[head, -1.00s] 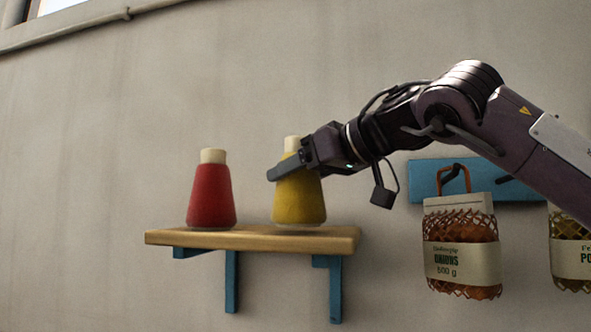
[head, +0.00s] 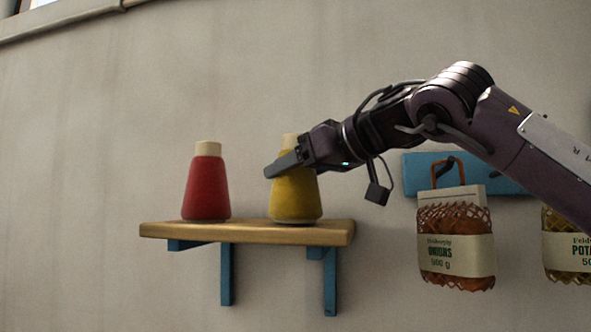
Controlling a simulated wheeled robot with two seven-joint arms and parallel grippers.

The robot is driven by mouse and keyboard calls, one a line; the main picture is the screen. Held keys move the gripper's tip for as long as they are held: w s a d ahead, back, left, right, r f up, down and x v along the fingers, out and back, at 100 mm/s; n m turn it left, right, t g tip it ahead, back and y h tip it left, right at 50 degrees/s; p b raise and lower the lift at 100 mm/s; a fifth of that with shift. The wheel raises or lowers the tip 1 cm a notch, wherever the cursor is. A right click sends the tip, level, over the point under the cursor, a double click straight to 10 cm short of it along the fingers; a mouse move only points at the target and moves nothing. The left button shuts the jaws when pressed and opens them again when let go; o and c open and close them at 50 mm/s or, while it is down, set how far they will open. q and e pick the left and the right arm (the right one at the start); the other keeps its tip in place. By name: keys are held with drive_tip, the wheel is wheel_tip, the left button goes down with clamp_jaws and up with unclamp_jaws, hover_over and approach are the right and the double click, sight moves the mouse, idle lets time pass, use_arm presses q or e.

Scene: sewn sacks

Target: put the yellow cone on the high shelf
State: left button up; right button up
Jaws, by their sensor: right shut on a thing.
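The yellow cone (head: 296,200) is upright at the right part of the wooden shelf (head: 190,232), with its pale top showing above my gripper. Its base appears to be at the shelf top; I cannot tell whether it bears its full weight there. My right gripper (head: 284,168) comes in from the right and is shut on the upper part of the yellow cone. The far finger is hidden behind the cone. My left gripper is not in view.
A red cone (head: 206,190) stands upright on the left part of the shelf, with a gap between the two. To the right, a blue rail (head: 415,178) holds a net bag of onions (head: 455,255) and a bag of potatoes (head: 567,258).

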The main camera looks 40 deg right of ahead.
drive_tip(key=shift+f, duration=0.2)
drive_tip(key=o, duration=1.2)
drive_tip(key=shift+c, duration=0.2)
drive_tip(key=b+v, duration=0.3)
drive_tip(key=v, duration=0.5)
drive_tip(key=shift+w, duration=0.15)
